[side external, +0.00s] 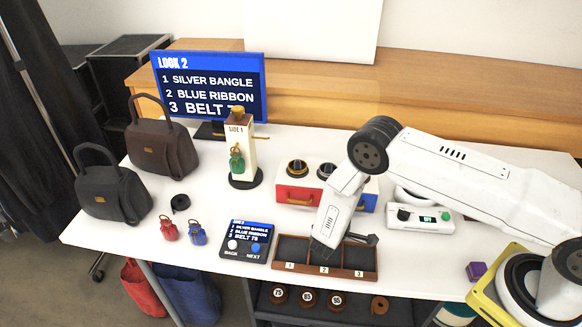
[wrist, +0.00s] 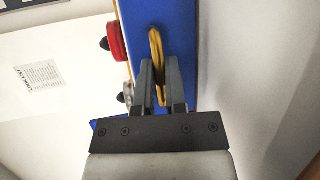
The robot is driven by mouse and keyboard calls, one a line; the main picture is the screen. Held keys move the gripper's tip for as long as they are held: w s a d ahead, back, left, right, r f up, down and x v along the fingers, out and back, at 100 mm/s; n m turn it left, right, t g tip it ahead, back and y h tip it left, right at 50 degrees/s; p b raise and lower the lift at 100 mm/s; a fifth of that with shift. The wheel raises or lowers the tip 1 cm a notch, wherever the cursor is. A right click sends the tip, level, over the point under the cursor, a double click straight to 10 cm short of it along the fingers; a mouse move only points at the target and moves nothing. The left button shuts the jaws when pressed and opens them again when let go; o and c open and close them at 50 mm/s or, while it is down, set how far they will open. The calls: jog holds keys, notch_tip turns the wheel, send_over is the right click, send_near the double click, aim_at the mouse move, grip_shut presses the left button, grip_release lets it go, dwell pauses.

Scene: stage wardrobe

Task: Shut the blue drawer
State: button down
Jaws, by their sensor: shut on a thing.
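The drawer box on the table has a red drawer (side external: 297,196) on its left side and a blue drawer (side external: 369,201) on its right. My wrist covers much of the blue front in the side view, so how far it stands out is hard to tell. In the wrist view the blue front (wrist: 183,35) lies straight ahead, with its gold handle (wrist: 156,45) upright in the picture. My gripper (wrist: 159,75) is shut on this handle, one finger on each side. In the side view its fingertips are hidden behind my arm.
A three-compartment wooden tray (side external: 327,268) lies in front of my wrist. A tablet (side external: 246,241) and a stand with a green pouch (side external: 238,160) are to the left.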

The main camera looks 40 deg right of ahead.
jog(key=shift+w, duration=0.15)
jog(key=c, duration=0.7)
grip_release()
jog(key=shift+d, duration=0.1)
jog(key=shift+v, duration=4)
jog(key=shift+d+r, duration=0.1)
